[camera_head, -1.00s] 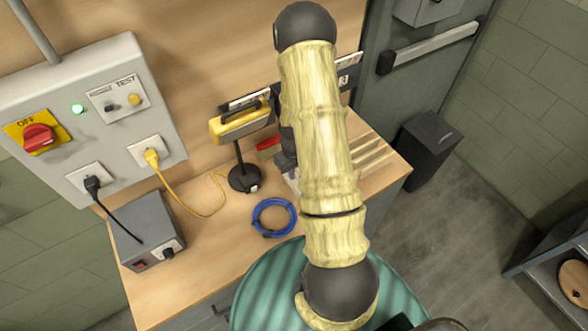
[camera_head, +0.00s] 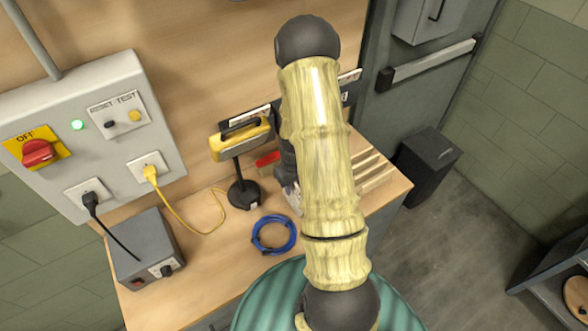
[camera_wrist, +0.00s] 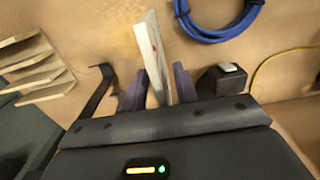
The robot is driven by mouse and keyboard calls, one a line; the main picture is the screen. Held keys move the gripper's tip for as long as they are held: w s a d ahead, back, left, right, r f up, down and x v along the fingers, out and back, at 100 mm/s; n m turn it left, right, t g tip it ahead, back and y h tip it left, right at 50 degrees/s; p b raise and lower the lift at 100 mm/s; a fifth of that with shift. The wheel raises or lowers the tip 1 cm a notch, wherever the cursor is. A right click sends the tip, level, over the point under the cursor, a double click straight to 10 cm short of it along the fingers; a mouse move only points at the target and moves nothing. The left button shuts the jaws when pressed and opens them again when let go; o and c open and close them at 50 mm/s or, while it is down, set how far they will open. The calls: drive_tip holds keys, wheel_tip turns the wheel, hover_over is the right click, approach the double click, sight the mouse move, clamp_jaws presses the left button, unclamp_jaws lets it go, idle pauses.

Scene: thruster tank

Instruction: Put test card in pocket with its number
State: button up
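The test card (camera_wrist: 152,50) is a thin white card with a little red on its face, seen nearly edge-on in the wrist view. It sits between the two dark fingers of my gripper (camera_wrist: 158,85), which look shut on it. In the head view my gripper (camera_head: 288,172) is mostly behind my arm, over the bench, with a pale piece of the card (camera_head: 293,199) showing below it. The card's number cannot be read. A dark pocket rack with white label strips (camera_head: 350,77) stands against the back wall; my arm hides its middle and its numbers.
A blue cable coil (camera_head: 273,234) lies in front. A wooden slatted rack (camera_head: 372,170) is at the right. A grey box (camera_head: 145,250) and the wall panel (camera_head: 85,130) are at the left.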

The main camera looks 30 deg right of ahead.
wheel_tip(320, 180, up, 10)
drive_tip(key=b, duration=0.2)
drive_tip(key=shift+r+b, duration=0.15)
drive_tip(key=shift+b, duration=0.25)
drive_tip(key=shift+o, duration=0.4)
